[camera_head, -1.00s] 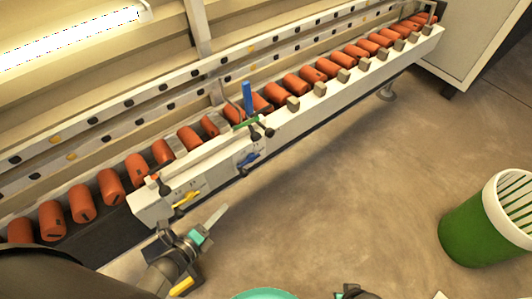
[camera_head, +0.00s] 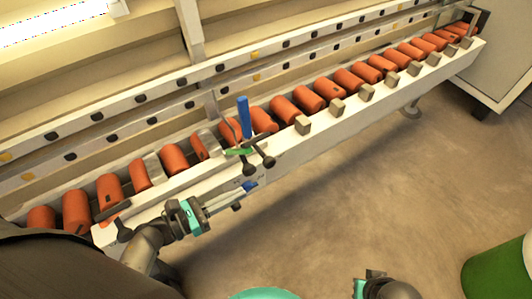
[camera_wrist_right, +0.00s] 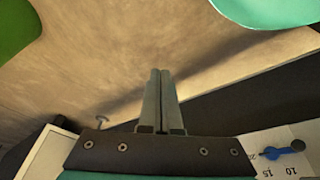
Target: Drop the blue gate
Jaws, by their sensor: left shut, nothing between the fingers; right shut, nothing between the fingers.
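A blue upright piece (camera_head: 244,118) stands on the white rail above a small green part (camera_head: 239,151). A blue lever (camera_head: 250,188) is on the rail's front face below it; I cannot tell which of these blue parts is the gate. My left gripper (camera_head: 235,196) is shut and empty, its tips just left of the blue lever; contact cannot be told. My right gripper (camera_head: 372,277) is low in the head view, away from the rail. In the right wrist view its fingers (camera_wrist_right: 160,75) are shut and empty, and a blue lever (camera_wrist_right: 285,152) shows beside printed numbers.
Several orange rollers (camera_head: 330,89) lie along the rail (camera_head: 350,107), with square blocks on its edge. Dark knobs (camera_head: 267,161) stick out near the blue upright piece. A green bin (camera_head: 500,272) is at lower right. The floor (camera_head: 370,185) before the rail is clear.

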